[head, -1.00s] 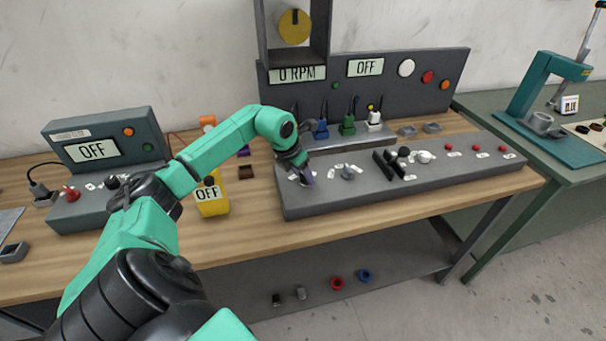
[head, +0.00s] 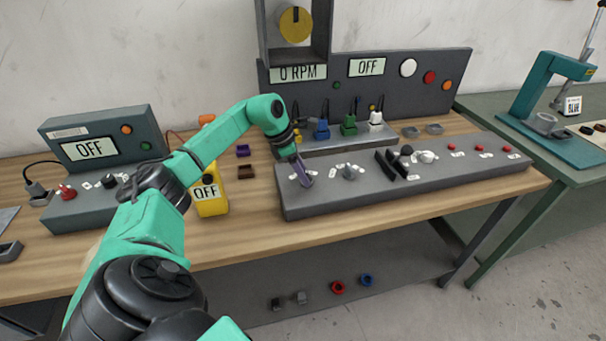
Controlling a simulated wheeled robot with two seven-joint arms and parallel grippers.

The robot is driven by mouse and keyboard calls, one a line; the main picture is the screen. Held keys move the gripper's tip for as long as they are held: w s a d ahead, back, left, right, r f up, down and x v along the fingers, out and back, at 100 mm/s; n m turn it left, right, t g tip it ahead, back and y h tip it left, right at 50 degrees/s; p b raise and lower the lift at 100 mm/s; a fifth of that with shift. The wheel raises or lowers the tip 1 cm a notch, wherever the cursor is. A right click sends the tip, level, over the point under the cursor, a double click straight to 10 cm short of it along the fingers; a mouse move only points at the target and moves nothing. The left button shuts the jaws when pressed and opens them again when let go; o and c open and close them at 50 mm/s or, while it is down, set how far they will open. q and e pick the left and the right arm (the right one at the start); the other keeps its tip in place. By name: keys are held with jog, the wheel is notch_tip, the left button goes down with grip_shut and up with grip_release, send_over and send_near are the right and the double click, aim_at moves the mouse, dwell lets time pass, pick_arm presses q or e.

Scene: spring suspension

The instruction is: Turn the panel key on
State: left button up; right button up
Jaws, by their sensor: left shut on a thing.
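My left gripper (head: 304,178) points down at the left end of the long grey control panel (head: 330,200). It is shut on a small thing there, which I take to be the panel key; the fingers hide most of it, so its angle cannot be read. White labels lie around it. The panel's upright display (head: 366,67) reads OFF, and the display beside it (head: 297,73) reads 0 RPM. My right gripper is not in view.
Right of my gripper on the panel are a grey knob (head: 350,172), black levers (head: 391,164) and red buttons (head: 479,148). A yellow meter (head: 212,207) and a grey box (head: 92,149), both reading OFF, stand left. Coloured connectors (head: 348,126) stand behind.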

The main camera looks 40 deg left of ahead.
pick_arm(q)
jog(key=m, duration=0.1)
jog(key=m+g+h, duration=0.1)
jog(key=m, duration=0.2)
jog(key=shift+w+a+r+m, duration=0.1)
jog(key=shift+w+a+m, duration=0.15)
jog(key=shift+m, duration=0.15)
dwell(0.4)
jog(key=o, duration=1.4)
jog(key=shift+c, duration=0.2)
jog(key=v, duration=1.4)
jog(key=shift+w+a+r+g, duration=0.25)
jog(key=shift+g, duration=0.05)
